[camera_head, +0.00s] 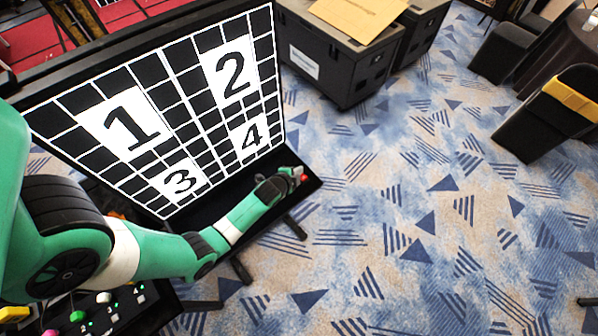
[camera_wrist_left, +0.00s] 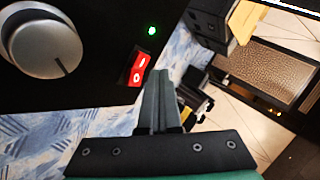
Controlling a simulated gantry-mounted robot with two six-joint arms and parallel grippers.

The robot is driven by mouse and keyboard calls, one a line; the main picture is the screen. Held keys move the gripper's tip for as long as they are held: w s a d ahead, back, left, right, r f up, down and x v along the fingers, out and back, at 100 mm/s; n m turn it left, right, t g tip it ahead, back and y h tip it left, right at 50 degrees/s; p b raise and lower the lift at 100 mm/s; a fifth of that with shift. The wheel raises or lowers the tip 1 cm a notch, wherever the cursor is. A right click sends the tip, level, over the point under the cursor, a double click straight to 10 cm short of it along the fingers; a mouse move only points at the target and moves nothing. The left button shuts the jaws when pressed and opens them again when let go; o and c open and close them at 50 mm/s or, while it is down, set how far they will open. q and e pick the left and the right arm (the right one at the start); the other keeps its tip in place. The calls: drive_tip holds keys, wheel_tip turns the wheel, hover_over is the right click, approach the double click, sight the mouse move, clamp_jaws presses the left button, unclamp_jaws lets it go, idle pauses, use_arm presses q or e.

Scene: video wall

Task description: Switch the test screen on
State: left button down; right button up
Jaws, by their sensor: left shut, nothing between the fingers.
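The test screen (camera_head: 165,85) stands at the upper left in the head view. It is lit with a white-lined black grid and panels numbered 1 to 4. My left arm reaches across its lower frame, with the left gripper (camera_head: 292,174) at the frame's right end. In the left wrist view, the left gripper (camera_wrist_left: 160,82) is shut and empty. Its fingertips are right beside a red rocker switch (camera_wrist_left: 138,70); I cannot tell whether they touch it. A green light (camera_wrist_left: 152,31) glows above the switch. My right gripper is in neither view.
A large grey knob (camera_wrist_left: 42,38) sits left of the switch. A control panel with coloured buttons (camera_head: 100,310) is at the lower left. Black cases (camera_head: 335,65) stand behind the screen, and a black chair (camera_head: 545,120) stands at right. The patterned carpet between is largely clear.

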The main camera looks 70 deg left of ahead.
use_arm(q)
drive_tip(key=r+p, duration=0.1)
drive_tip(key=d+r+p, duration=0.1)
drive_tip(key=r+p, duration=0.2)
drive_tip(key=r, duration=0.1)
drive_tip(key=shift+w+d+p, duration=0.2)
drive_tip(key=shift+w+p, duration=0.05)
drive_tip(key=shift+p, duration=0.05)
drive_tip(key=shift+f, duration=0.15)
